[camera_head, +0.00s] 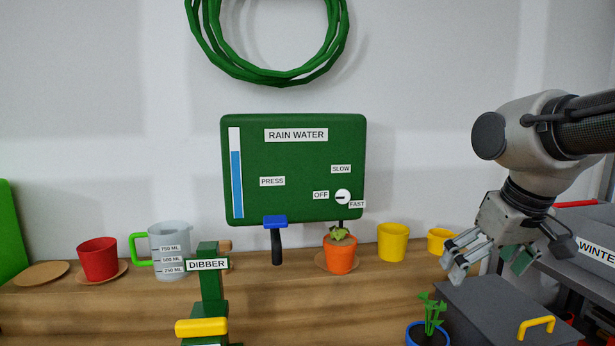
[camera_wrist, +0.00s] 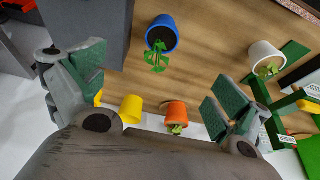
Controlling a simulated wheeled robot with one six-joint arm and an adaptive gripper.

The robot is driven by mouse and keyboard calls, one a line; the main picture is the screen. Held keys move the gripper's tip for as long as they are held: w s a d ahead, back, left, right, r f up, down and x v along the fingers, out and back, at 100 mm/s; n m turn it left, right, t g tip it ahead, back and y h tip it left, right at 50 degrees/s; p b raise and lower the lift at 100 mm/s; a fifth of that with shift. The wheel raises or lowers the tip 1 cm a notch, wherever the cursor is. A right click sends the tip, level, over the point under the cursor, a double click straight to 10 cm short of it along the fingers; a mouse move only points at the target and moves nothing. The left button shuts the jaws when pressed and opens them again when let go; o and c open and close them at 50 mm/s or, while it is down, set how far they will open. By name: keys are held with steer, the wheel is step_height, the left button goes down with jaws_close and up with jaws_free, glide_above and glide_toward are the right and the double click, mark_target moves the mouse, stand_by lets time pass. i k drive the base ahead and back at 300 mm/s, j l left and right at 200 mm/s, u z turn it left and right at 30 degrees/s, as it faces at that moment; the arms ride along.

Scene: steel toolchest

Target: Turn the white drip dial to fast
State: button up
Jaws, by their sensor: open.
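The white drip dial (camera_head: 343,197) is a small round knob low on the right of the green RAIN WATER panel (camera_head: 300,160) on the back wall. Labels SLOW (camera_head: 341,169), OFF (camera_head: 321,195) and FAST (camera_head: 357,204) surround it. Its dark mark appears to point left toward OFF, but it is small. My gripper (camera_head: 490,258) is open and empty, to the right of and below the panel, well apart from the dial. In the wrist view my gripper (camera_wrist: 155,98) has its green-padded fingers spread wide above the bench. The dial does not show there.
Below the dial stand an orange pot (camera_head: 341,260) with a plant and yellow cups (camera_head: 393,243). A blue-handled tap (camera_head: 275,222) hangs under the panel. The DIBBER stand (camera_head: 208,280) is in front. A grey box (camera_head: 495,310) and blue pot (camera_head: 428,335) lie beneath my gripper.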

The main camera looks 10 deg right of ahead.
mark_target(342, 196)
steer(key=k+j+u, duration=0.25)
steer(key=j, duration=0.5)
steer(key=j+u, duration=0.2)
steer(key=j, duration=0.55)
